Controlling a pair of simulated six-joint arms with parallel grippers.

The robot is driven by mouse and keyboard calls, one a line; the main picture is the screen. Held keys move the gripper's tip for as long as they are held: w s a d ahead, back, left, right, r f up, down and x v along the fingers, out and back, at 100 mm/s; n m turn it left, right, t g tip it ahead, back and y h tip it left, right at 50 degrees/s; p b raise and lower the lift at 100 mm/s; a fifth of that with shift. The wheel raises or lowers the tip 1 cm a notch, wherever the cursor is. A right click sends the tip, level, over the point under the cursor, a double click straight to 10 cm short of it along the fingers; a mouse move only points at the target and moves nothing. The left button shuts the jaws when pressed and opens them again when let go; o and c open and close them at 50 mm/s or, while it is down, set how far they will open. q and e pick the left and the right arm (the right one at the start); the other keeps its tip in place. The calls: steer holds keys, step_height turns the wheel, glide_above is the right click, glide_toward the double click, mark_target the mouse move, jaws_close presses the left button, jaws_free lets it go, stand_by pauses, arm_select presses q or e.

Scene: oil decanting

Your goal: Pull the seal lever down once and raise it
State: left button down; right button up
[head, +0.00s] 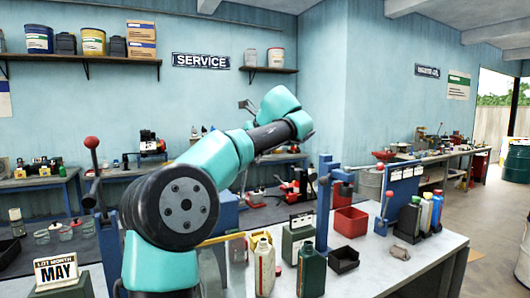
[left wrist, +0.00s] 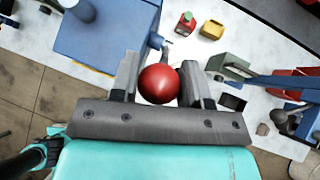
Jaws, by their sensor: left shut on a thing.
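A round red knob (left wrist: 158,84) shows between the two grey fingers of my left gripper (left wrist: 160,66) in the left wrist view. The gripper is shut on this knob, which I take to be the end of the seal lever. Part of a grey rod shows just beyond the knob, and a large blue housing (left wrist: 105,35) stands beside it. In the head view my left arm reaches up across the middle and hides the held knob. My right gripper is in neither view.
A cream bottle (head: 264,268) and a green bottle (head: 311,272) stand on the white bench. A red bin (head: 350,221) and a black tray (head: 343,260) lie behind them. Other red-knobbed levers stand at left (head: 91,142) and right (head: 389,194). A MAY sign (head: 57,270) stands front left.

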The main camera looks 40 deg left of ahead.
arm_select(q)
steer(key=shift+w+a, duration=0.1)
steer(key=shift+a, duration=0.05)
steer(key=c, duration=0.6)
jaws_free()
steer(key=v, duration=1.7)
steer(key=shift+r, duration=0.1)
